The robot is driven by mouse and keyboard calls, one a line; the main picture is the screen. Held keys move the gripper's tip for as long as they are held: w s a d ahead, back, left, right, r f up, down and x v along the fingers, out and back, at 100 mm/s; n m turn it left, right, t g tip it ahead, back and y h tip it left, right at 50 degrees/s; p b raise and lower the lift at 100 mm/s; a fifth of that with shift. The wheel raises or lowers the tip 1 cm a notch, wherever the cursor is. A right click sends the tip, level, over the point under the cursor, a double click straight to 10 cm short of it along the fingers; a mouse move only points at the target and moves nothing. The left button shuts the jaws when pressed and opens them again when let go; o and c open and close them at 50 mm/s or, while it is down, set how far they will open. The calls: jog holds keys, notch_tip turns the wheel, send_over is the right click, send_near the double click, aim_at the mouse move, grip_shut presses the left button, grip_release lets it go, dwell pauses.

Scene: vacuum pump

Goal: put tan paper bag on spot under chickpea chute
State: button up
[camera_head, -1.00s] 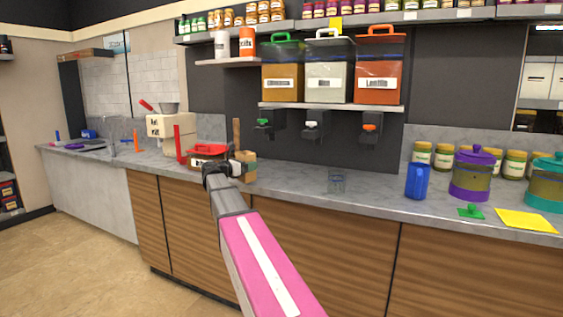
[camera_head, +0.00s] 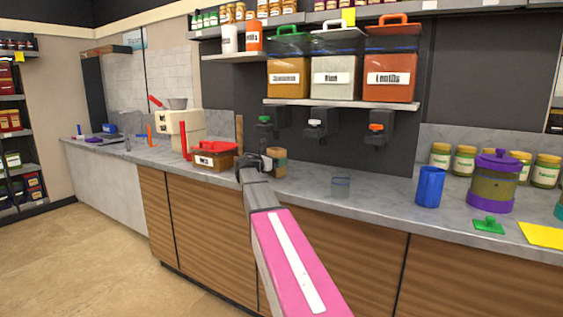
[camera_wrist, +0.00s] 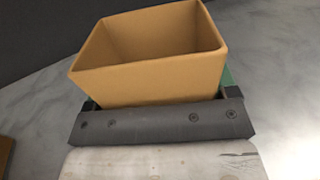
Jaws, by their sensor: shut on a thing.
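The tan paper bag (camera_head: 279,163) is upright and open at the top. My gripper (camera_head: 264,163) is shut on it, at the back of the counter in the head view. In the wrist view the bag (camera_wrist: 150,85) fills the middle, with its open mouth facing up and its inside looking empty. The chickpea bin (camera_head: 289,79) stands on the shelf, and its chute with a green knob (camera_head: 264,119) hangs below. The bag is below this chute and slightly right of the knob. The spot under the chute is not visible. I cannot tell whether the bag touches the counter.
A red-lidded container (camera_head: 214,157) and a wooden pepper-mill-like stick (camera_head: 239,133) are just left of the bag. Counter (camera_head: 310,180) is clear between bag and glass.

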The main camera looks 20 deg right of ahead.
jog(key=shift+a+f, duration=0.1)
jog(key=shift+f, duration=0.1)
jog(key=o, duration=0.8)
jog(key=shift+s+a, duration=0.1)
jog(key=shift+a, duration=0.2)
jog(key=v, duration=1.1)
jog(key=shift+a+r, duration=0.1)
jog(key=shift+a, duration=0.1)
